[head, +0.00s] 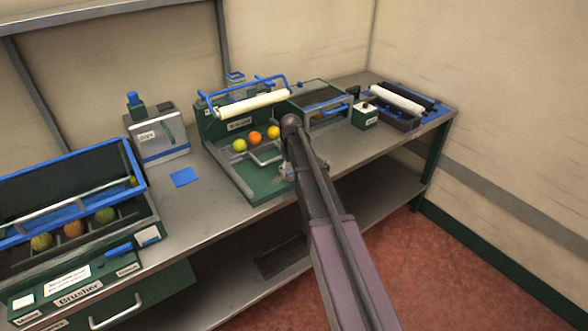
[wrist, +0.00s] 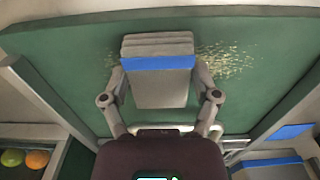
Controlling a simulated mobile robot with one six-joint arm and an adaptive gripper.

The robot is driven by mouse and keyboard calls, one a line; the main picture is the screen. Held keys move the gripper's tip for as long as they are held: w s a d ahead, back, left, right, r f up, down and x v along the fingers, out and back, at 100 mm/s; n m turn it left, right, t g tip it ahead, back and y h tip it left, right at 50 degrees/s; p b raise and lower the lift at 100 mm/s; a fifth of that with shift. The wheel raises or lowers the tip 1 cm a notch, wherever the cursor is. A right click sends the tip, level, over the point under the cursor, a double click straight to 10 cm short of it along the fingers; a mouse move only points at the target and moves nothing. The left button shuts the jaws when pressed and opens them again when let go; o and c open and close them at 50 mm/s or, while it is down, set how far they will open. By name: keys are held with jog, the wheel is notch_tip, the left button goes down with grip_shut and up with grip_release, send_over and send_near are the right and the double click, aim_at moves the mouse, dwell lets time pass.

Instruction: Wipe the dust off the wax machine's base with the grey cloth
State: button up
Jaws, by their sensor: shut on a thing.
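My gripper (wrist: 160,84) is shut on the grey cloth (wrist: 155,92), a folded pad with a blue band across it. The cloth is over the green base (wrist: 70,70) of the wax machine; I cannot tell whether it touches. Pale dust (wrist: 232,62) is speckled on the base to the right of the cloth, with a little more at its left edge. In the head view the wax machine has a white roller (head: 253,104) above its green base (head: 238,172). My arm hides the cloth and most of my gripper there.
Several fruits (head: 254,137) lie in a row behind the base's wire rail. A blue square (head: 185,177) lies on the grey table (head: 208,205) to the left, near a pale dispenser box (head: 158,137). The brusher (head: 62,235) stands far left, and a small white-green box (head: 365,115) stands right.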

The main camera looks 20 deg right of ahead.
aim_at(270, 184)
jog(key=shift+s+a, duration=0.3)
jog(key=shift+a, duration=0.45)
jog(key=shift+a, duration=0.1)
jog(key=shift+s+a, duration=0.35)
jog(key=shift+a, duration=0.5)
jog(key=shift+s+a, duration=0.3)
jog(key=shift+a, duration=0.55)
jog(key=shift+a, duration=0.1)
jog(key=shift+s+a, duration=0.4)
jog(key=shift+a, duration=0.45)
jog(key=shift+s+a, duration=0.35)
jog(key=shift+a, duration=0.5)
jog(key=shift+w+d, duration=0.15)
